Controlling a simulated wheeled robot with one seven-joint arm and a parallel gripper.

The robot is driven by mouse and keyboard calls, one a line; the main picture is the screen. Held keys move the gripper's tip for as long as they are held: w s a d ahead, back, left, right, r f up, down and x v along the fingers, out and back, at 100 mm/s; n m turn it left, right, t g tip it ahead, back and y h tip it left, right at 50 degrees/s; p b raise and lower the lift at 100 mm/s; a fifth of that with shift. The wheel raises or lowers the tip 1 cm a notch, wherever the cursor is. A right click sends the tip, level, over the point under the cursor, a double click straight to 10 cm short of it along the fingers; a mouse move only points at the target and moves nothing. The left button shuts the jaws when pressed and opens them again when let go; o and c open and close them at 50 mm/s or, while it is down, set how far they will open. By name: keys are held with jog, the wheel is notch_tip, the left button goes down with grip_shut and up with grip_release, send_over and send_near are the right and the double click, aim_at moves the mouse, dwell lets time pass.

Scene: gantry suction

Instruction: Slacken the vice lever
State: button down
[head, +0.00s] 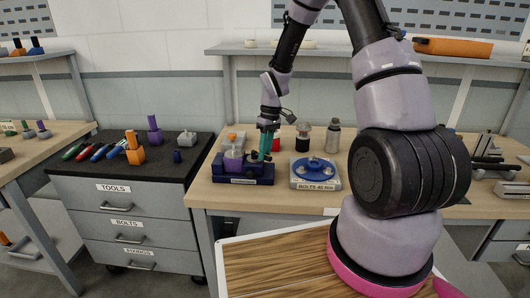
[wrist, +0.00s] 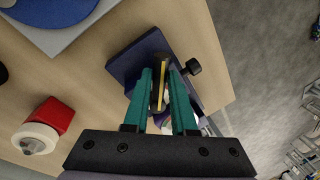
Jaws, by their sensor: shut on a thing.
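The dark blue vice (head: 258,176) sits on the wooden bench near its front left edge, with a grey-and-purple round part on its left side. My gripper (head: 266,155) points down at the vice's right side. In the wrist view the vice (wrist: 123,68) lies under my gripper (wrist: 161,78), and a black knob (wrist: 194,66) sticks out at its right. The teal fingers are shut on a dark, yellow-edged bar (wrist: 164,70), which looks like the vice lever. The fingers hide part of the bar and its joint to the vice.
A blue round plate (head: 315,168) on a grey base labelled BOLTS stands right of the vice. Behind are a red-and-white item (wrist: 42,128), a dark jar (head: 304,138) and a grey bottle (head: 333,137). A black-topped drawer cabinet (head: 113,176) stands left of the bench.

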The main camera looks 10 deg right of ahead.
jog(key=shift+w, duration=0.1)
dwell(0.8)
jog(key=shift+w+d+n, duration=0.2)
jog(key=shift+d+n, duration=0.05)
jog(key=shift+n, duration=0.5)
jog(key=shift+w+d+n, duration=0.2)
jog(key=shift+n, duration=0.55)
jog(key=shift+w+d+n+g+h, duration=0.2)
jog(key=shift+w+n+h, duration=0.1)
jog(key=shift+n, duration=0.5)
jog(key=shift+w+d+n+g+h, duration=0.1)
jog(key=shift+w+n+g+h, duration=0.15)
jog(key=shift+n, duration=0.55)
jog(key=shift+w, duration=0.1)
jog(key=c, duration=0.7)
grip_release()
jog(key=shift+c, duration=0.2)
notch_tip(320, 180, up, 11)
jog(key=w, duration=0.2)
jog(key=shift+d+f, duration=0.2)
jog(key=shift+d, duration=0.2)
